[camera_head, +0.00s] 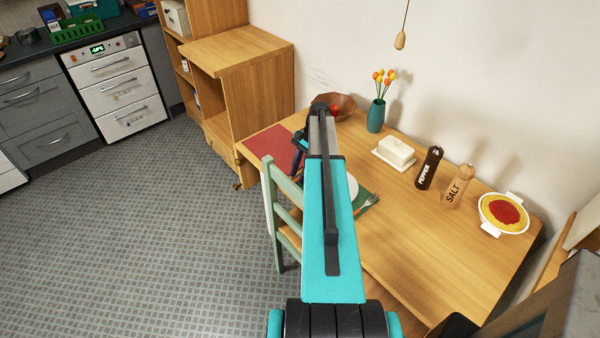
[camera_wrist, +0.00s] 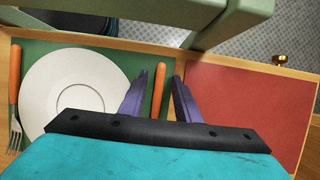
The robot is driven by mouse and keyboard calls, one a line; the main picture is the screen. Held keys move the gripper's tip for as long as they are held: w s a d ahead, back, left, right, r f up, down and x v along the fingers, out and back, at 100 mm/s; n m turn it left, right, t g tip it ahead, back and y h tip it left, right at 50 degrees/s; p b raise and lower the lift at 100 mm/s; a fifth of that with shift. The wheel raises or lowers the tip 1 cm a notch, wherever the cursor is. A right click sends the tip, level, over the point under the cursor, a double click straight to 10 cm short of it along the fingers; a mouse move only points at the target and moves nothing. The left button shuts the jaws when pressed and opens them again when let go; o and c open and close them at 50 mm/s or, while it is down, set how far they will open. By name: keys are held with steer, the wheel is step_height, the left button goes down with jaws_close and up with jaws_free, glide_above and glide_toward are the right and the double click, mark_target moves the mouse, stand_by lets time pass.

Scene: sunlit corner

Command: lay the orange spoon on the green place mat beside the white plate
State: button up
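The green place mat (camera_wrist: 60,45) lies on the table with the white plate (camera_wrist: 40,85) on it. An orange-handled fork (camera_wrist: 14,75) lies left of the plate. Another orange handle (camera_wrist: 132,75) lies right of the plate; its lower end is hidden by my gripper, so I cannot tell whether it is the spoon. My gripper (camera_wrist: 168,85) is over the mat's right edge, its purple fingers apart with nothing seen held between them. In the head view my arm hides most of the plate (camera_head: 353,187) and mat, and the spoon cannot be made out.
A red mat (camera_wrist: 250,105) lies right of the green one. A green chair (camera_head: 270,205) stands against the table's near edge. A butter dish (camera_head: 396,152), pepper mill (camera_head: 428,168), salt mill (camera_head: 457,187), vase (camera_head: 376,117) and pie dish (camera_head: 503,214) stand toward the wall.

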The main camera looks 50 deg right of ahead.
steer(key=shift+r, duration=0.2)
steer(key=b+v, duration=0.3)
steer(key=v, duration=0.8)
steer(key=shift+d+r, duration=0.2)
steer(key=shift+r, duration=0.15)
stand_by(0.6)
